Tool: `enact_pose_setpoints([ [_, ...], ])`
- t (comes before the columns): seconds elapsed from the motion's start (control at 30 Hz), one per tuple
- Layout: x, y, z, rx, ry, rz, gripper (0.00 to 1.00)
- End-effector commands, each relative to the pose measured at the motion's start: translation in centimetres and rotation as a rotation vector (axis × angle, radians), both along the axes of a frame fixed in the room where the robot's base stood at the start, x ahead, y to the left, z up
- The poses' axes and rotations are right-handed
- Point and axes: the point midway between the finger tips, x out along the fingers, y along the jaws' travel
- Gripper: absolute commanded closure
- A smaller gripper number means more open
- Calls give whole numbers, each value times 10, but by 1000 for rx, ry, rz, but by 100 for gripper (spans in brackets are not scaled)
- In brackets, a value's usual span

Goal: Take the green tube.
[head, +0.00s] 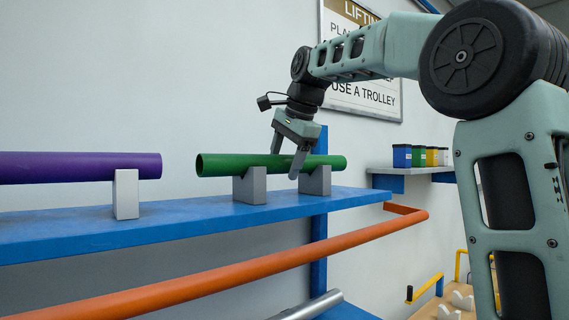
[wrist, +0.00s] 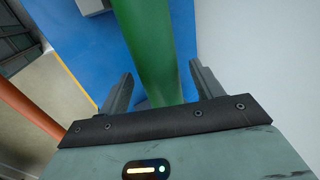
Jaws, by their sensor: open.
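The green tube (head: 225,165) lies level across two grey support blocks on the blue shelf (head: 100,226) in the head view. My gripper (head: 287,162) is above and around it, near the right part of the tube, with its fingers pointing down. In the wrist view the green tube (wrist: 148,45) runs between the two open fingers of my gripper (wrist: 160,88), with a gap on each side. The right support block (head: 316,181) is close to the fingers, and the left support block (head: 250,186) stands a little to the left.
A purple tube (head: 75,166) rests on a pale block (head: 126,194) to the left. An orange rail (head: 230,272) runs along the shelf's front, lower down. A small shelf (head: 415,170) with several coloured boxes is at the right. The wall is close behind.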

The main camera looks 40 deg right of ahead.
Motion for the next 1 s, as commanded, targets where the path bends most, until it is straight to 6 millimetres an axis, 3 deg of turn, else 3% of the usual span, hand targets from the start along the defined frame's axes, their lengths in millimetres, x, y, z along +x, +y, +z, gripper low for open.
enact_pose_setpoints([
  [0.1,0,0,0,0,0,0,34],
  [0.13,0,0,0,0,0,0,40],
  [0.33,0,0,0,0,0,0,96],
  [0.77,0,0,8,-1,-4,0,96],
  [1.0,1,-1,40,-2,-6,0,96],
])
